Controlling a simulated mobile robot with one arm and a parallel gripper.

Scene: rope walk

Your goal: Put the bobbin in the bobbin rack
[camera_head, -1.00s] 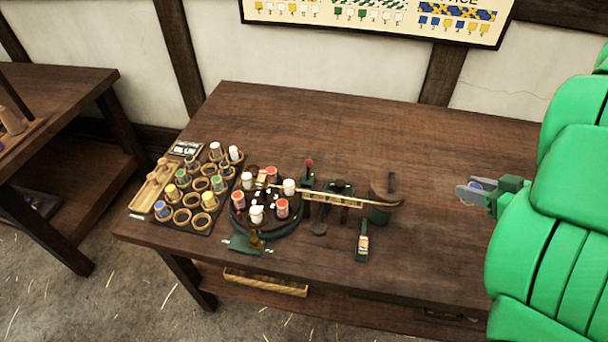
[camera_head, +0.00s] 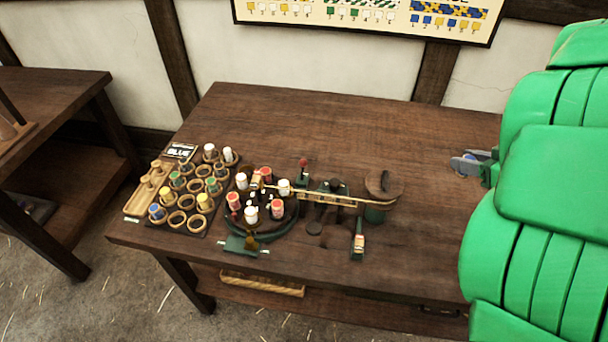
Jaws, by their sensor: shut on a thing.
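My gripper (camera_head: 466,162) is at the right, above the back right part of the bench. Its grey fingers are shut on a small blue piece, the bobbin (camera_head: 481,155), which is mostly hidden by the fingers and the green arm. The bobbin rack (camera_head: 198,229) stands at the bench's left end, far to the left of my gripper. It has rows of wooden rings on a dark base. Several rings hold yellow, green, blue or white-topped bobbins. Several front and middle rings look empty. A small dark sign (camera_head: 180,152) behind it seems to read BLUE.
A round carousel (camera_head: 262,233) with red and white bobbins stands right of the rack. The back middle of the bench (camera_head: 330,120) is clear.

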